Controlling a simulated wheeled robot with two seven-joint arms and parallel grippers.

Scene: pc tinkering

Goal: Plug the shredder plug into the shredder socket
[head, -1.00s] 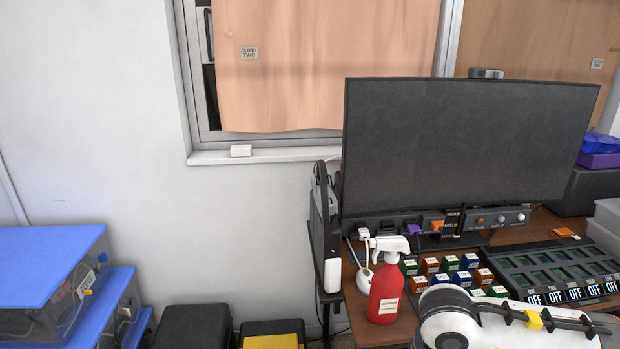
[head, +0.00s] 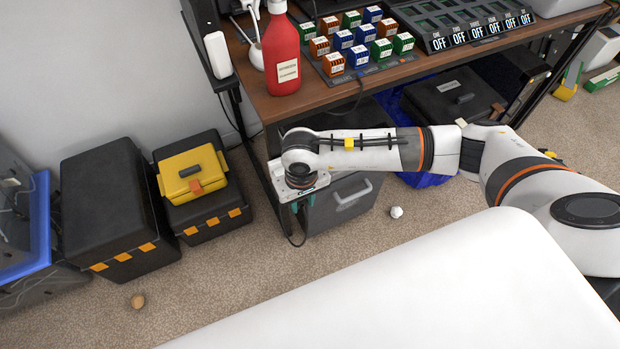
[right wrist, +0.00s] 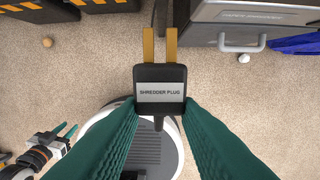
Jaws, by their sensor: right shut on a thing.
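The shredder plug (right wrist: 161,92) is a black labelled block with two brass prongs pointing up in the right wrist view. My right gripper (right wrist: 160,106) is shut on its sides with green fingers. In the head view my right gripper (head: 301,200) points down below the desk's front edge, and a thin dark cord hangs beneath it. The paper shredder (right wrist: 250,14) is a dark box with a grey handle; it stands under the desk in the head view (head: 340,215). I see no shredder socket. My left gripper (right wrist: 66,131) shows small at lower left in the right wrist view, apart from the plug.
Black cases (head: 110,208) and a yellow box (head: 192,172) stand left of the desk. A white ball (head: 396,212) and a brown ball (head: 137,301) lie on the carpet. The carpet before the cases is mostly clear.

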